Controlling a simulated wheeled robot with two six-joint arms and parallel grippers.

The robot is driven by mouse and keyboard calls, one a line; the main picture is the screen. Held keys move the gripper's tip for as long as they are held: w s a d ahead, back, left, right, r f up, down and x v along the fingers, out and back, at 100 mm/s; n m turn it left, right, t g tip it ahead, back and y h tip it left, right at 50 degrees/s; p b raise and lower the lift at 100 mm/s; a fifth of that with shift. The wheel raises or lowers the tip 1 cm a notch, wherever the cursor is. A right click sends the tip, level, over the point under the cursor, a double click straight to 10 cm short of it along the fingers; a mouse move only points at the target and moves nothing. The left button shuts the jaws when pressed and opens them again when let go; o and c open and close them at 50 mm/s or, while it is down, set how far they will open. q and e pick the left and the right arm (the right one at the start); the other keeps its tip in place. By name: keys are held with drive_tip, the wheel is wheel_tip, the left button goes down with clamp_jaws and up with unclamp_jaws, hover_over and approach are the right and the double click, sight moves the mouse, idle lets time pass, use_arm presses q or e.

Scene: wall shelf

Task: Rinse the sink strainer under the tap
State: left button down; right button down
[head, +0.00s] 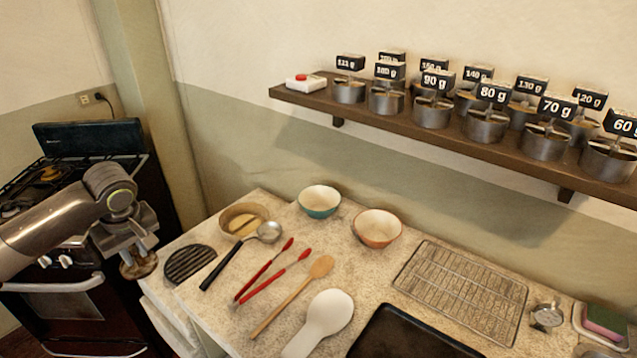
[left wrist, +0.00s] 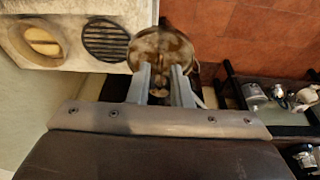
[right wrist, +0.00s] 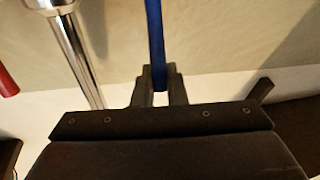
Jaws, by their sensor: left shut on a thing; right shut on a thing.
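My left gripper (head: 134,246) is at the left of the head view, in front of the stove and left of the counter. It is shut on a round, brown-stained metal strainer (head: 139,266). In the left wrist view the strainer (left wrist: 162,52) sits between the fingertips (left wrist: 165,88), its dirty face showing. My right gripper (right wrist: 157,88) is outside the head view. In the right wrist view it is shut on an upright blue bar or handle (right wrist: 154,35). A chrome pipe (right wrist: 70,50), perhaps the tap, stands left of it. The sink and any water are out of sight.
The counter (head: 225,290) holds a black slatted disc (head: 190,264), several bowls, utensils, a wire rack (head: 460,290) and a dark tray (head: 410,335). A shelf (head: 395,112) with labelled metal cups is above. A red thing (right wrist: 7,82) stands left of the pipe.

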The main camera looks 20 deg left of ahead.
drive_tip(key=shift+f, duration=0.15)
drive_tip(key=c, duration=1.6)
unclamp_jaws()
drive_tip(key=shift+s, duration=0.15)
drive_tip(key=shift+o, duration=0.2)
drive_tip(key=v, duration=1.2)
drive_tip(key=shift+p, duration=0.3)
